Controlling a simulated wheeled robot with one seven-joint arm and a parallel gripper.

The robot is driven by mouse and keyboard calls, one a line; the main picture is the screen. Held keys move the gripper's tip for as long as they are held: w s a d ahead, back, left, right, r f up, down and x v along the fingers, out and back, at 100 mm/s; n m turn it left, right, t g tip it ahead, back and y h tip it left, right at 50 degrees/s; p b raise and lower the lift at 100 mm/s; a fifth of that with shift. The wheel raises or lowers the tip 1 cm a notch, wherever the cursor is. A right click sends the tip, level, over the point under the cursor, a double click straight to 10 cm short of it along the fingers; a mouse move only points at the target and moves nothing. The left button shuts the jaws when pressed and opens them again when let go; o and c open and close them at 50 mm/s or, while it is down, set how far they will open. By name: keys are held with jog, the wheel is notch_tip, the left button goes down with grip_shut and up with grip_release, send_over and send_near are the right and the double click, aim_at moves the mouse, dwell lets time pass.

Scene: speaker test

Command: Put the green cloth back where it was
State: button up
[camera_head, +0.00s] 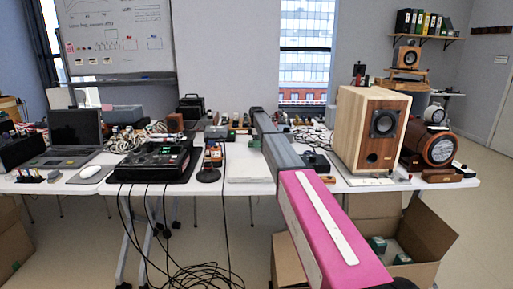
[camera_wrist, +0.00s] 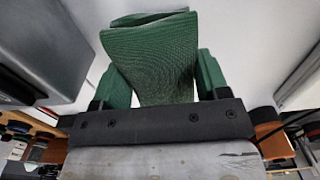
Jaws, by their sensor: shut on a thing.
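The green cloth (camera_wrist: 150,48) fills the upper middle of the wrist view, a folded piece with a woven texture. My gripper (camera_wrist: 162,76) is shut on it, with a green finger on each side of the cloth. The cloth sticks out beyond the fingers, and its far side is hidden. In the head view my pink and grey arm reaches over the middle of the white table; I cannot clearly make out the gripper or the cloth there.
The white table (camera_head: 247,180) is crowded. A laptop (camera_head: 72,135) and black mixer (camera_head: 153,160) are left; a wooden speaker (camera_head: 365,135) stands right of my arm. Open cardboard boxes (camera_head: 425,240) and hanging cables (camera_head: 205,275) lie below. A grey box-like thing (camera_wrist: 42,40) is near my gripper.

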jog(key=shift+f, duration=1.25)
jog(key=o, duration=0.9)
jog(key=shift+f, duration=0.1)
notch_tip(320, 180, up, 12)
jog(key=shift+f, duration=0.1)
jog(key=shift+r, duration=0.25)
jog(key=shift+s, duration=0.1)
